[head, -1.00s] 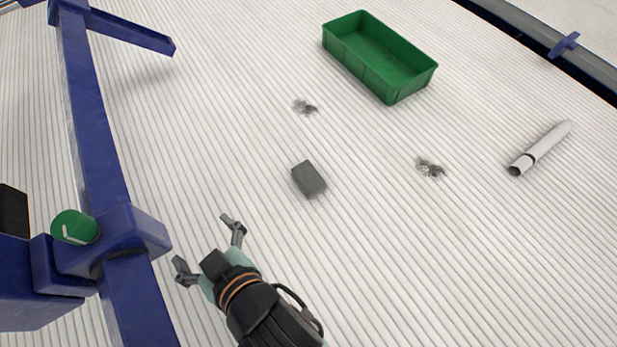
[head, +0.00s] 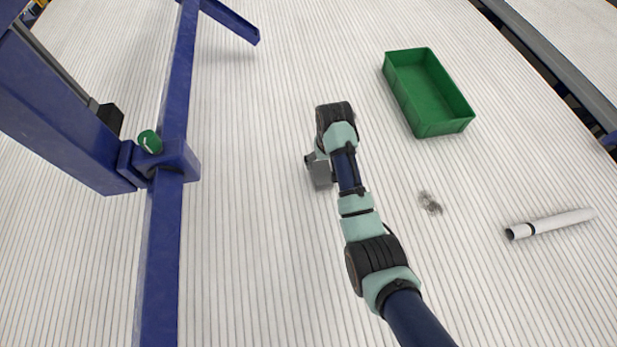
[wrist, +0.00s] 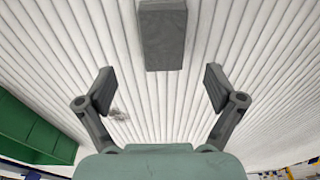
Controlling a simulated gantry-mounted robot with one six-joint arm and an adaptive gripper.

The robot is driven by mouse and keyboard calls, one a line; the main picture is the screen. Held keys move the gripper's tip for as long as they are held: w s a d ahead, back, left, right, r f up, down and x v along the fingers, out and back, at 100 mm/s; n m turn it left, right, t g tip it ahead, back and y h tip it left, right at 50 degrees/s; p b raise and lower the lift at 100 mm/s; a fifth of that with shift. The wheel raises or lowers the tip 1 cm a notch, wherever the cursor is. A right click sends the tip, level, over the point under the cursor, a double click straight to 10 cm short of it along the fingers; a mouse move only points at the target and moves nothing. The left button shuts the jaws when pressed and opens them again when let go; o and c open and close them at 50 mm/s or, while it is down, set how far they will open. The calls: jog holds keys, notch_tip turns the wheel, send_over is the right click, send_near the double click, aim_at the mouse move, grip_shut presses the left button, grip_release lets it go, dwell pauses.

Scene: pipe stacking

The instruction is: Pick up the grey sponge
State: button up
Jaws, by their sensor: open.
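The grey sponge (head: 321,174) lies on the white ribbed surface in the head view, partly covered by my arm. In the wrist view the sponge (wrist: 162,36) is a dark grey block at the top centre, cut off by the picture's edge. My gripper (wrist: 160,88) is open and empty there, with its two fingers spread wide. The sponge lies ahead of the fingertips, roughly in line with the gap between them, and no finger touches it in this view. In the head view my gripper is mostly hidden behind my wrist.
A green open tray (head: 432,128) stands to the right of my wrist; it looks empty. A white pipe (head: 550,224) lies at the right. The surface around the sponge is clear.

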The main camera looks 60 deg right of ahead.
aim_at(322, 173)
jog(key=shift+w+f+b, duration=0.15)
jog(key=shift+f+b, duration=0.15)
jog(key=shift+f, duration=0.1)
jog(key=f+b, duration=0.1)
jog(key=f, duration=0.1)
jog(key=f+b, duration=0.2)
jog(key=f, duration=0.1)
jog(key=f+b, duration=0.2)
jog(key=shift+w+d+f, duration=0.2)
jog(key=shift+w, duration=0.1)
jog(key=shift+r, duration=0.15)
jog(key=c, duration=1.1)
notch_tip(322, 173, up, 20)
jog(key=p, duration=0.9)
jog(key=shift+c, duration=0.3)
